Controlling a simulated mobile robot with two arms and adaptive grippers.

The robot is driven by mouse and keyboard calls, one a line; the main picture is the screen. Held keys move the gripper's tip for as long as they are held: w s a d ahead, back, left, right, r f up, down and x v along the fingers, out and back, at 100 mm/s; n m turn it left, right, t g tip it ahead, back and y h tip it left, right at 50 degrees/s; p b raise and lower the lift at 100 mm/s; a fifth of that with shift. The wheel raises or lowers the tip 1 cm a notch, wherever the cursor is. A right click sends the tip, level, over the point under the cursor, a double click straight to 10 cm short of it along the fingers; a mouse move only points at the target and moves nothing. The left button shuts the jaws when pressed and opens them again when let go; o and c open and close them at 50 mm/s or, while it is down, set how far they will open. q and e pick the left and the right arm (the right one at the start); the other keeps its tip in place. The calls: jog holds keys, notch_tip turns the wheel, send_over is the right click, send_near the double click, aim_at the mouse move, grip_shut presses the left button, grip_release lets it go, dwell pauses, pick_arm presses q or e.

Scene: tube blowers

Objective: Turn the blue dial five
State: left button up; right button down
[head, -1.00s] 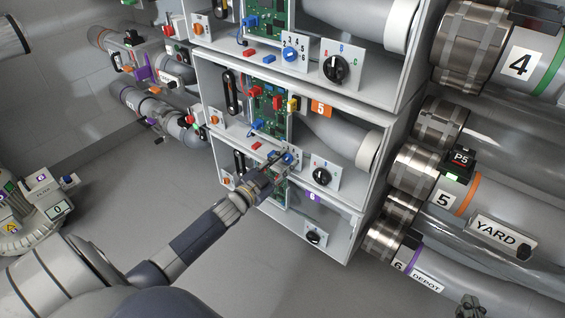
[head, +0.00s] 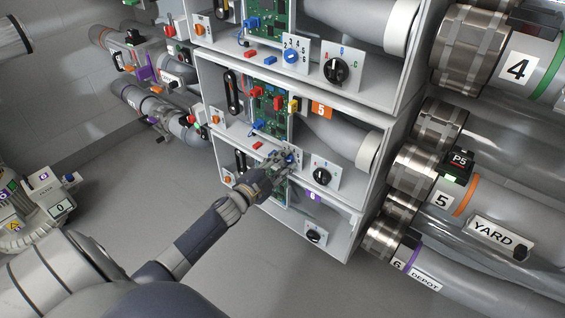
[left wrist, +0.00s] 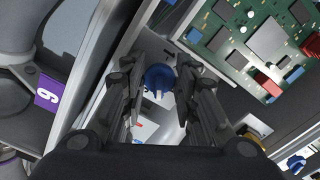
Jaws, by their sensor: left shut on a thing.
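The blue dial (head: 290,157) is on a small white panel in the middle compartment, under the orange 5 tag (head: 321,110). In the head view the fingers of my left gripper (head: 284,159) partly hide it. In the left wrist view the blue dial (left wrist: 158,78) sits between the two fingers of the left gripper (left wrist: 160,88). The gripper is shut on the dial. The numbers round the dial are mostly hidden, so its setting cannot be read. My right gripper is not in view.
A black knob (head: 322,176) is just right of the dial. A green circuit board (head: 271,110) stands close above and left. Another blue dial (head: 291,56) is in the compartment above. The purple 6 tag (head: 313,196) is below. Large pipes stand to the right.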

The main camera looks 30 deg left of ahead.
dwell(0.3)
pick_arm(q)
jog(key=o, duration=0.7)
jog(key=shift+o, duration=0.2)
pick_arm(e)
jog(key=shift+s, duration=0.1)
